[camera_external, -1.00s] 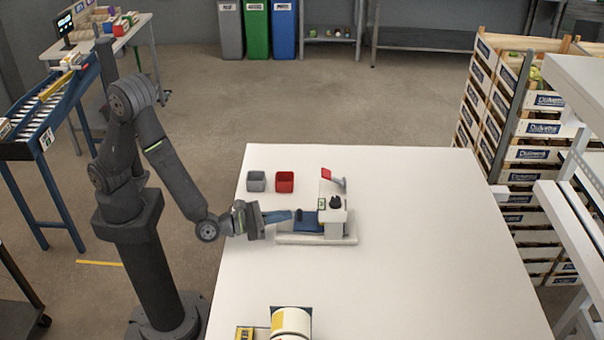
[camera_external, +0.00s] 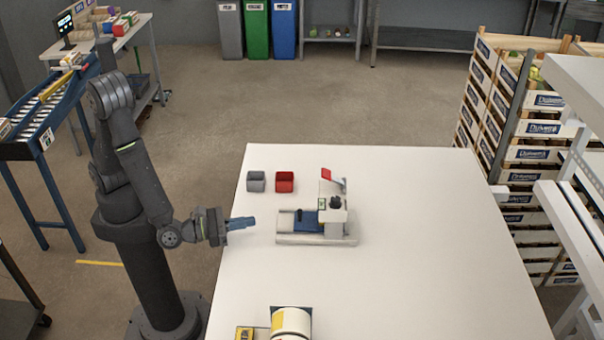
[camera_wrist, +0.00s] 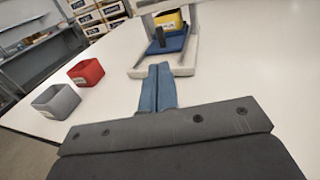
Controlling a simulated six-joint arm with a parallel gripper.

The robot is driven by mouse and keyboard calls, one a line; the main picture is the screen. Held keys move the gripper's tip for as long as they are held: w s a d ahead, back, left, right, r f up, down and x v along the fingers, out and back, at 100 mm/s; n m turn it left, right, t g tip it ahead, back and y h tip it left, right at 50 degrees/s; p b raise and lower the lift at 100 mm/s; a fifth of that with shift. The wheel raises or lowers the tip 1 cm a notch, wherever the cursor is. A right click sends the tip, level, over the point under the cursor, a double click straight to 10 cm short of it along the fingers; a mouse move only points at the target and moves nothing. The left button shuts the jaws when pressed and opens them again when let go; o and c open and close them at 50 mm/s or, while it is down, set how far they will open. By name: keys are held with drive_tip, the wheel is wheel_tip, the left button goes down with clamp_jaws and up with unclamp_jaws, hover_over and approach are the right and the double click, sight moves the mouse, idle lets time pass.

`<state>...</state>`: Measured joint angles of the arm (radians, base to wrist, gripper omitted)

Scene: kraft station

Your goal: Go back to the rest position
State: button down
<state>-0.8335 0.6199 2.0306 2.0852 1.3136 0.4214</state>
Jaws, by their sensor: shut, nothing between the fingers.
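My gripper (camera_external: 241,223) has blue fingers and is over the left edge of the white table (camera_external: 400,270). The fingers are shut together with nothing between them; the wrist view also shows the closed fingers (camera_wrist: 158,87) pointing ahead. To their right in the external view, apart from them, stands a light-coloured device (camera_external: 316,239) with a blue pad (camera_external: 306,221) and a red lever (camera_external: 326,174). In the wrist view the blue pad (camera_wrist: 167,44) lies straight ahead, with a yellow part (camera_wrist: 168,21) behind it.
A grey bin (camera_external: 256,182) and a red bin (camera_external: 285,183) stand near the table's upper left. A white and yellow roll (camera_external: 291,322) and a yellow item (camera_external: 245,333) are at the front edge. The table's middle and right are clear.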

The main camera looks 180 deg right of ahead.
sight(286, 225)
drive_tip(key=x, duration=1.1)
drive_tip(key=shift+s+a, duration=0.1)
drive_tip(key=shift+a, duration=0.15)
drive_tip(key=v, duration=1.6)
drive_tip(key=shift+d, duration=0.4)
drive_tip(key=shift+s+a+r+n+g+h, duration=0.1)
drive_tip(key=shift+s+a+n+g+h, duration=0.45)
drive_tip(key=shift+a+g, duration=0.3)
drive_tip(key=shift+s+a+n+g+h, duration=0.6)
drive_tip(key=shift+a+g+h, duration=0.2)
drive_tip(key=shift+g+h, duration=0.2)
drive_tip(key=a+h, duration=0.1)
drive_tip(key=n+h, duration=0.1)
drive_tip(key=h, duration=0.1)
drive_tip(key=shift+s+a+g, duration=0.25)
drive_tip(key=shift+a, duration=0.1)
drive_tip(key=shift+w+a+f+n+h, duration=0.1)
drive_tip(key=shift+w+a+n+h, duration=0.1)
drive_tip(key=shift+a+h, duration=0.35)
drive_tip(key=shift+w+a+f+n+h, duration=0.1)
drive_tip(key=shift+a+n+h, duration=0.1)
drive_tip(key=shift+h, duration=0.5)
drive_tip(key=shift+w+a+n+t+h, duration=0.2)
drive_tip(key=shift+a+n+t+h, duration=0.2)
drive_tip(key=shift+h, duration=0.2)
drive_tip(key=shift+w+a+n+t+h, duration=0.25)
drive_tip(key=shift+a+t+h, duration=0.15)
drive_tip(key=shift+h, duration=0.2)
